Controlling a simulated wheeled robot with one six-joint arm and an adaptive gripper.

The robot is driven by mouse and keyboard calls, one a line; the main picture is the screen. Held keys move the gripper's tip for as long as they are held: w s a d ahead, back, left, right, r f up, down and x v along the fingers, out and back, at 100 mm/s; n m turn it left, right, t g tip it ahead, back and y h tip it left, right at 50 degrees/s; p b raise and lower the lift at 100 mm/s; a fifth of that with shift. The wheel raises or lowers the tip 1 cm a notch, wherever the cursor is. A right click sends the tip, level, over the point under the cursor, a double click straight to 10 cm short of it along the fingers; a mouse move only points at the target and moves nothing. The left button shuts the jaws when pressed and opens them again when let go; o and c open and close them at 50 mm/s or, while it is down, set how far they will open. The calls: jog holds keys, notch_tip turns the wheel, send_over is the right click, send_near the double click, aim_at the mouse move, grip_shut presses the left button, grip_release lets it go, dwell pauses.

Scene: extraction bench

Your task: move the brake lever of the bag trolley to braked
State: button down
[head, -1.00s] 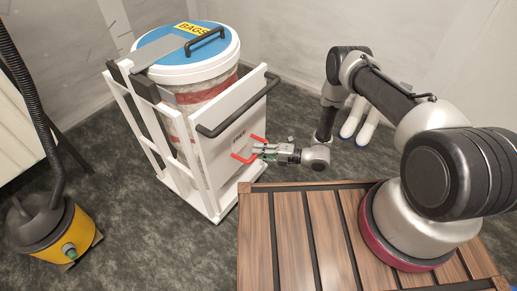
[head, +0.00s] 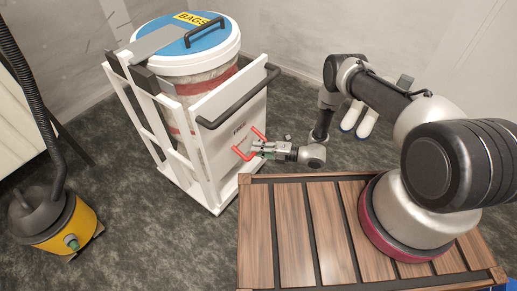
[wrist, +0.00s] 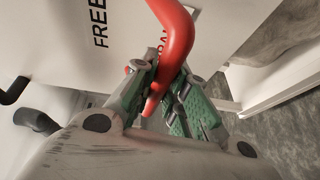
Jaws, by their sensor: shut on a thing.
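The bag trolley (head: 218,170) is a white frame at the left centre. Its red brake lever (head: 243,154) is a bent bar on the front panel, below the black handle (head: 240,97). My gripper (head: 257,148) reaches it from the right, low by the panel. In the wrist view the lever (wrist: 176,40) runs down between the green-padded fingers of my gripper (wrist: 165,100), which is shut on it. A black FREE label (wrist: 100,25) shows left of the lever. A red label, partly hidden behind the lever, seems to start with BRA.
A drum (head: 200,85) with a blue lid marked BAGS stands in the trolley. A slatted wooden platform (head: 295,230) lies under my arm base, close to the trolley. A yellow vacuum (head: 70,225) stands at the left. White boots (head: 366,123) stand behind my arm.

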jog(key=shift+f, duration=0.1)
jog(key=c, duration=1.4)
grip_release()
jog(key=shift+d, duration=0.1)
jog(key=v, duration=1.1)
jog(key=shift+s+d, duration=0.2)
jog(key=shift+d, duration=0.15)
